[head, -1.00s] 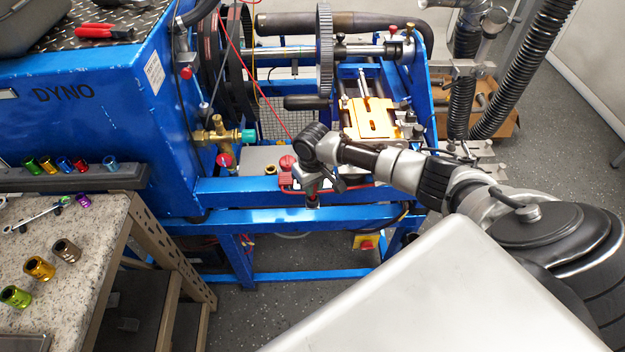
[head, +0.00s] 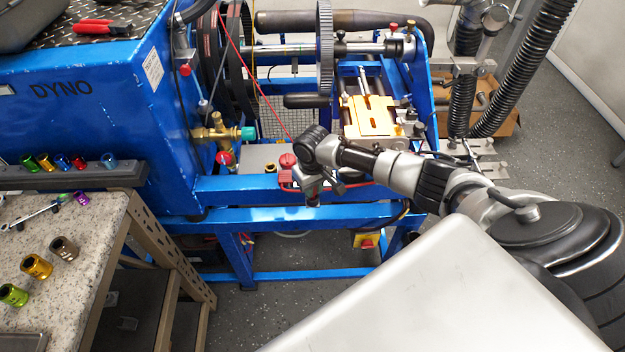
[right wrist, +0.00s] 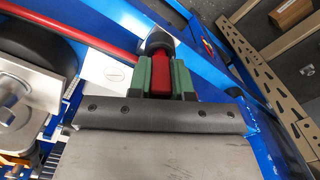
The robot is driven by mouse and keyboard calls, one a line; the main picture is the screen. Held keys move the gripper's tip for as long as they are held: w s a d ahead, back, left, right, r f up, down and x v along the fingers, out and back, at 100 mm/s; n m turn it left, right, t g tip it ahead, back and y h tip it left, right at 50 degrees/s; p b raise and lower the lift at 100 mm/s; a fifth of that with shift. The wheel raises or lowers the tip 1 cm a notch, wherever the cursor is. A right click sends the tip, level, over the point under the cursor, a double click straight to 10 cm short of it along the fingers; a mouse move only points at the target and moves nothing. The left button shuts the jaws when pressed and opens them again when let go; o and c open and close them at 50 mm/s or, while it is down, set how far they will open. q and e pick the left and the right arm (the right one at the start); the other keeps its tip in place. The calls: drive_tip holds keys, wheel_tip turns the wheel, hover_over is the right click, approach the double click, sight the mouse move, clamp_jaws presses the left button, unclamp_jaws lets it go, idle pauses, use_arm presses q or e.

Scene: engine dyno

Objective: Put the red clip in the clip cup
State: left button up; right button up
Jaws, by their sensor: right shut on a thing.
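My right gripper (head: 312,199) points down at the front of the blue dyno frame in the head view. In the right wrist view its green fingers (right wrist: 161,78) are shut on a narrow red piece, which I take to be the red clip (right wrist: 161,72). A dark rounded part shows just beyond the clip; I cannot tell whether they touch. In the head view the clip is too small to make out at the fingers. I cannot pick out the clip cup in either view. My left gripper is not in view.
A red cable (right wrist: 75,32) runs close to the fingers. A granite-topped bench (head: 80,280) with several coloured sockets stands at left. Open floor (head: 270,305) lies in front.

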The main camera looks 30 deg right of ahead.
drive_tip(key=shift+f, duration=0.3)
drive_tip(key=o, duration=0.8)
drive_tip(key=shift+o, duration=0.2)
drive_tip(key=shift+r+p, duration=3.8)
drive_tip(key=shift+p, duration=0.2)
